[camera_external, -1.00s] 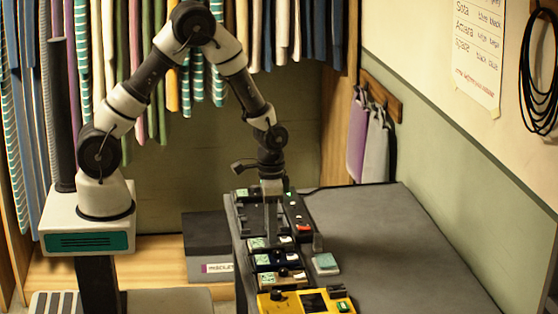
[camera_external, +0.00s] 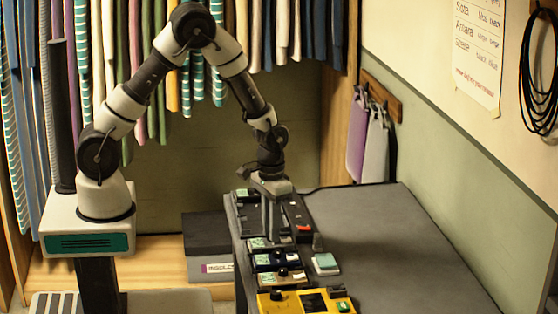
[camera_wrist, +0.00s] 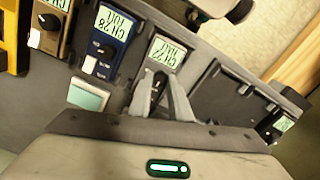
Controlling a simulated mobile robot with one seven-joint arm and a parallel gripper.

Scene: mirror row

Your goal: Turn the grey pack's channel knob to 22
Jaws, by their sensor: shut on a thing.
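The grey pack (camera_wrist: 148,70) sits in the row of packs in the wrist view, between the blue pack and the black rack. Its lit display (camera_wrist: 167,54) appears to read CH 22, though the small text is slanted. Its dark channel knob (camera_wrist: 158,88) is between my fingertips. My gripper (camera_wrist: 160,92) is shut on that knob, and the fingers partly cover it. In the external view my gripper (camera_external: 270,236) points straight down over the row, and the knob is hidden by the fingers.
The blue pack (camera_wrist: 107,45) shows CH 28, with a brown pack (camera_wrist: 62,35) beside it. A yellow unit (camera_external: 290,303) stands at the table's near end. A pale green-topped block (camera_external: 325,264) lies right of the row. The grey table (camera_external: 400,250) is clear to the right.

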